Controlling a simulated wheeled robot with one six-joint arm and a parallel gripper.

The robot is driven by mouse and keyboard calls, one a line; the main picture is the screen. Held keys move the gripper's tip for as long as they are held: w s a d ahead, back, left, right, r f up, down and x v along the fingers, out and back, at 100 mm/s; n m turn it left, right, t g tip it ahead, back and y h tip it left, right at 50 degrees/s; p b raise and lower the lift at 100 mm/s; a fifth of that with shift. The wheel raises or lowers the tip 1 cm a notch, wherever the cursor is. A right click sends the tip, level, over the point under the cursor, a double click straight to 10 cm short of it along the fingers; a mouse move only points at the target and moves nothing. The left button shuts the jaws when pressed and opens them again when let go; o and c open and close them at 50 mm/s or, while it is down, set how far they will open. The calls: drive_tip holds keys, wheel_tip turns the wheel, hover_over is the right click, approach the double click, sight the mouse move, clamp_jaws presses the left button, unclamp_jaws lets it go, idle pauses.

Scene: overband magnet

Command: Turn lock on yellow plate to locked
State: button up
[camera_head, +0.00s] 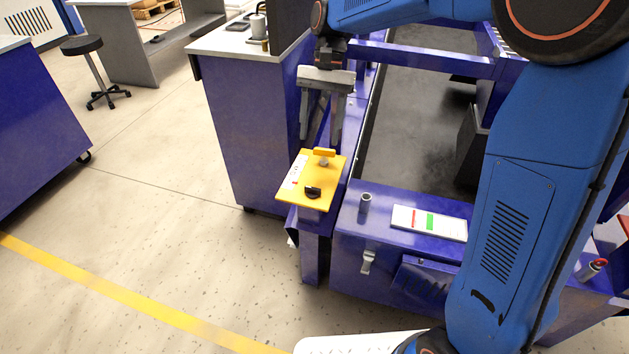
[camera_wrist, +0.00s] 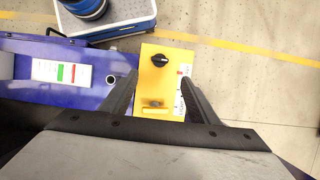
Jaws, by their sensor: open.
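The yellow plate (camera_head: 302,192) sits on top of a purple post, with a white label strip along one edge. A black rotary knob (camera_head: 312,192) is at its near end. A yellow bar handle (camera_head: 324,152) on a grey round stem is at its far end. I cannot tell which lock position is set. My gripper (camera_head: 320,138) is open and empty, pointing down above the plate's far end and apart from it. In the wrist view, the yellow plate (camera_wrist: 149,73) shows between the fingers, with the black knob (camera_wrist: 160,60) ahead and the yellow handle (camera_wrist: 155,110) nearer the palm.
A purple box (camera_head: 350,232) right of the plate carries a short grey cylinder (camera_head: 365,203) and a white card with red and green marks (camera_head: 429,222). A purple cabinet (camera_head: 252,130) stands behind left. The floor at left is open, crossed by a yellow line (camera_head: 120,293).

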sight(313, 191)
drive_tip(key=x, duration=1.4)
drive_tip(key=shift+f, duration=0.2)
drive_tip(key=c, duration=1.1)
drive_tip(key=shift+o, duration=0.3)
